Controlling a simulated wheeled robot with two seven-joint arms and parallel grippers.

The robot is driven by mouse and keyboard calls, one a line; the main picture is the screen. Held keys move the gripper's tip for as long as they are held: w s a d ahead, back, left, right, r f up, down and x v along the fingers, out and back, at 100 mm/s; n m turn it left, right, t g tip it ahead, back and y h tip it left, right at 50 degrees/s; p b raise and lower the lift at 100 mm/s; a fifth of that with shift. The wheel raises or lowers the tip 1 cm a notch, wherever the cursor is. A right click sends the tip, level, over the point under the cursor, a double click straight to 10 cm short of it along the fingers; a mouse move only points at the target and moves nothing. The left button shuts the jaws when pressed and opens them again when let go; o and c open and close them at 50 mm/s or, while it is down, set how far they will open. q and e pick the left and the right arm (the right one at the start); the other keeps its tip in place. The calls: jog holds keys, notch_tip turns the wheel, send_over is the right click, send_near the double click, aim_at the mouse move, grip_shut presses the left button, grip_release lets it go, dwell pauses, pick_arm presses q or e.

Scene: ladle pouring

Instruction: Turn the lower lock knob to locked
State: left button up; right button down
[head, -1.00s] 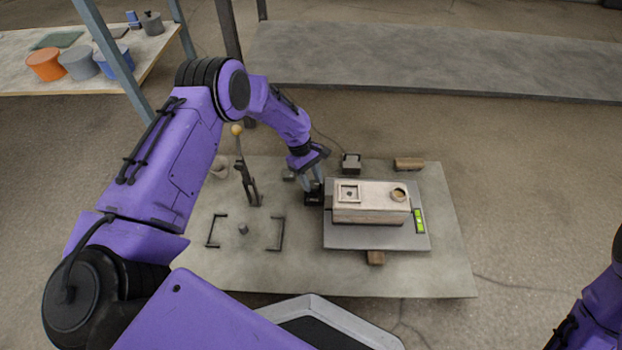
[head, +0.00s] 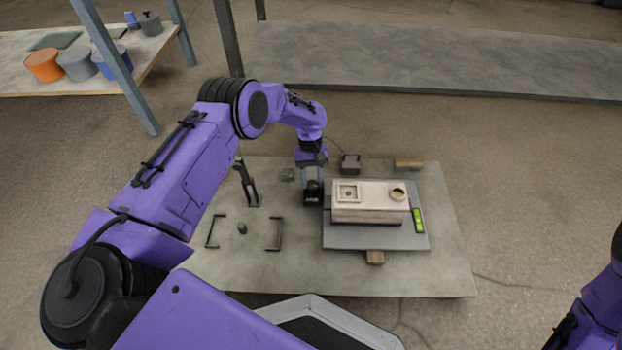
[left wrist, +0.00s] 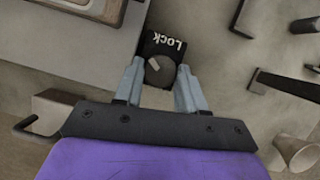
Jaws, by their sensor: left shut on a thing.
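The lower lock knob is a dark round knob (left wrist: 160,70) with a pale pointer mark, on a small black block (left wrist: 167,46) lettered "Lock" in the left wrist view. In the head view the black block (head: 313,197) stands at the left edge of the grey plate. My left gripper (left wrist: 158,77) points down over the block, with its two grey fingers on either side of the knob and shut on it. In the head view the left gripper (head: 313,185) hides most of the knob. The knob's exact setting is hard to read.
A pale box (head: 370,217) with a square recess and a round hole sits on the grey plate (head: 350,241), right of the gripper. A green level (head: 418,220) lies beside it. A black lever stand (head: 248,188) and two brackets (head: 276,234) are to the left.

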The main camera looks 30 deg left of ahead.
pick_arm(q)
jog(key=m+y, duration=0.1)
jog(key=m, duration=0.1)
jog(key=shift+d+m+g, duration=0.1)
jog(key=shift+m+g, duration=0.3)
jog(key=m+y, duration=0.1)
jog(key=m, duration=0.1)
jog(key=shift+d+m, duration=0.1)
jog(key=shift+m, duration=0.3)
jog(key=shift+m+y, duration=0.4)
jog(key=shift+m, duration=0.8)
jog(key=shift+d+m+y, duration=0.15)
jog(key=shift+m+y, duration=0.35)
jog(key=shift+m, duration=0.7)
pick_arm(e)
jog(key=shift+s+a+r, duration=0.1)
jog(key=shift+r, duration=0.05)
jog(key=shift+s, duration=0.1)
pick_arm(q)
jog(key=o, duration=1)
jog(key=shift+o, duration=0.2)
